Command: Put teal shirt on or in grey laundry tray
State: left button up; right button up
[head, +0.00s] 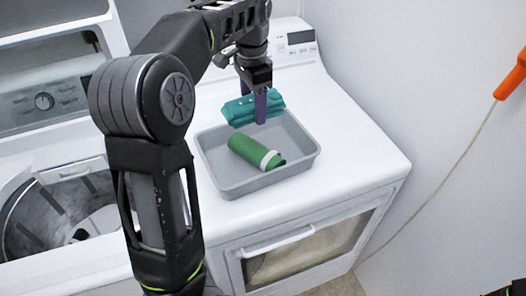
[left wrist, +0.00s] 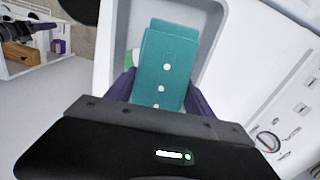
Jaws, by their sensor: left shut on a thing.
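The teal shirt (head: 252,106) is a folded bundle held above the back part of the grey laundry tray (head: 211,165). My left gripper (head: 261,112), with purple fingers, is shut on the shirt. In the left wrist view the teal shirt (left wrist: 165,62), with pale buttons, is between the purple fingers, and part of the grey tray (left wrist: 212,45) shows behind it. A green roll with a white band (head: 255,151) lies in the tray. My right gripper is not clearly in view; only a dark bit of my body shows at the bottom right corner.
The tray stands on a white dryer (head: 350,145) with a front door window. An open top-loading washer (head: 60,215) is at the left. An orange-handled thing with a cord (head: 512,80) is at the right wall. The dryer top right of the tray is clear.

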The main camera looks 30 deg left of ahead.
pick_arm(q)
jog(key=shift+s, duration=0.1)
jog(key=shift+f+b, duration=0.3)
jog(key=b, duration=0.3)
send_over(255, 146)
notch_tip(255, 146, down, 5)
jog(key=shift+f, duration=0.3)
notch_tip(255, 146, down, 4)
jog(key=shift+r, duration=0.15)
jog(key=shift+f, duration=0.55)
